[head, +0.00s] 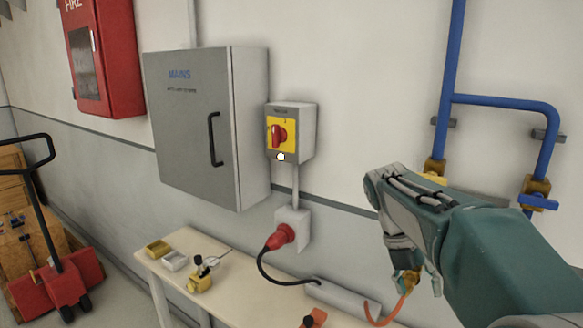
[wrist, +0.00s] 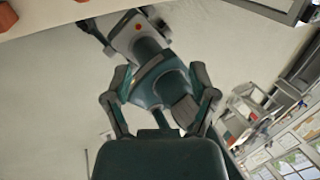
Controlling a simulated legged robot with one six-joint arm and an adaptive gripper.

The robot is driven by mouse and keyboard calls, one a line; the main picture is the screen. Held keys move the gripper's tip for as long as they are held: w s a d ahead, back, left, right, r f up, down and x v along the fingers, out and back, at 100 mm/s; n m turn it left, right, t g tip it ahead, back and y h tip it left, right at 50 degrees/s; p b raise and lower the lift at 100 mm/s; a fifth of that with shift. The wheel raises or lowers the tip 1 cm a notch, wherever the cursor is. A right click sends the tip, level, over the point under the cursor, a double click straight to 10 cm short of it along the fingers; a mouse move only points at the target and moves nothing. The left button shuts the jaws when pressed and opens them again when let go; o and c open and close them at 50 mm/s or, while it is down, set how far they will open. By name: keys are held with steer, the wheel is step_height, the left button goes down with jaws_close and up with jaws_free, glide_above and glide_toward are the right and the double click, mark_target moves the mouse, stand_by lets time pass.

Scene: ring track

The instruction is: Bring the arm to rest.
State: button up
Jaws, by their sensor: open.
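My gripper (wrist: 160,72) shows in the wrist view with its two dark fingers spread apart. Nothing is held between them. Beyond the fingers, parts of my own white, grey and teal body or arm fill the middle of the view. In the head view, my teal and grey arm (head: 500,255) reaches in from the lower right, in front of the wall and the table's right part. I cannot make out the fingers there.
A grey mains cabinet (head: 190,125), a red-knobbed switch (head: 280,134) and blue pipes (head: 500,101) are on the wall. A table (head: 232,285) below bears small trays and a yellow item (head: 200,284). A red plug (head: 279,238) sits in a socket. A pallet truck (head: 60,285) stands left.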

steer(key=s+a+f+m+t+y, duration=0.2)
steer(key=s+m, duration=0.6)
steer(key=m, duration=0.6)
steer(key=s+a+f+m+t+y, duration=0.2)
steer(key=s+a+m+t, duration=0.3)
steer(key=m, duration=1)
steer(key=s+t, duration=0.1)
steer(key=s, duration=0.2)
steer(key=shift+s+f, duration=0.2)
steer(key=shift+f, duration=0.2)
